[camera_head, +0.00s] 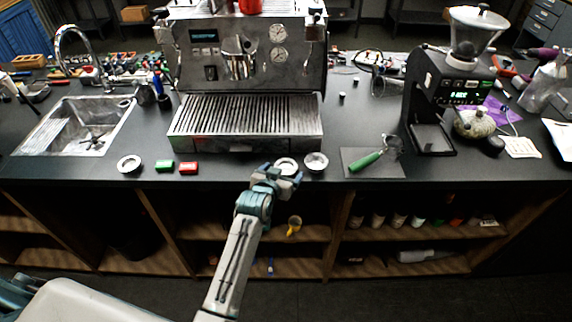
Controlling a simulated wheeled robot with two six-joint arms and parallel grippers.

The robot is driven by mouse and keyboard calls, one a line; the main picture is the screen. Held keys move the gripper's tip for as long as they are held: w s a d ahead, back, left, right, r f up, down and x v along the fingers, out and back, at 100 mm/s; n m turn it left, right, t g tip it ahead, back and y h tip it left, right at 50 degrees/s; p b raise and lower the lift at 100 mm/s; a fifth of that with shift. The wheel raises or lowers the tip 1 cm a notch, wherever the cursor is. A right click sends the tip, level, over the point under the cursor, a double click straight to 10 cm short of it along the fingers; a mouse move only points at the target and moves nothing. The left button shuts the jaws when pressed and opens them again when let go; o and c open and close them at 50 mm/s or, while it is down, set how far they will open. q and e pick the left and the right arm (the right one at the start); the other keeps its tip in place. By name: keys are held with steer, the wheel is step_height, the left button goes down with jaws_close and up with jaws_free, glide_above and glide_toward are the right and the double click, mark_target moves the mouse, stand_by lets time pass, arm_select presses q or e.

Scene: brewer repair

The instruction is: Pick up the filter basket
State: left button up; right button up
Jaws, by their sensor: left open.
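A small round metal cup that looks like the filter basket (316,161) stands near the counter's front edge, in front of the espresso machine. A white-rimmed round part (287,163) sits just left of it, partly hidden by my gripper. Another round metal part (129,163) lies farther left. My left gripper (285,174) is open at the counter's front edge, just in front of the white-rimmed part and left of the cup. It holds nothing that I can see. My right gripper is not in view.
The espresso machine (250,60) with its drip tray (245,120) stands behind. Open shelves lie below the counter.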

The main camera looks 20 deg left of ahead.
arm_select(q)
steer(key=shift+x, duration=0.85)
steer(key=shift+s+r, duration=0.1)
steer(key=c, duration=1)
steer(key=shift+r, duration=0.1)
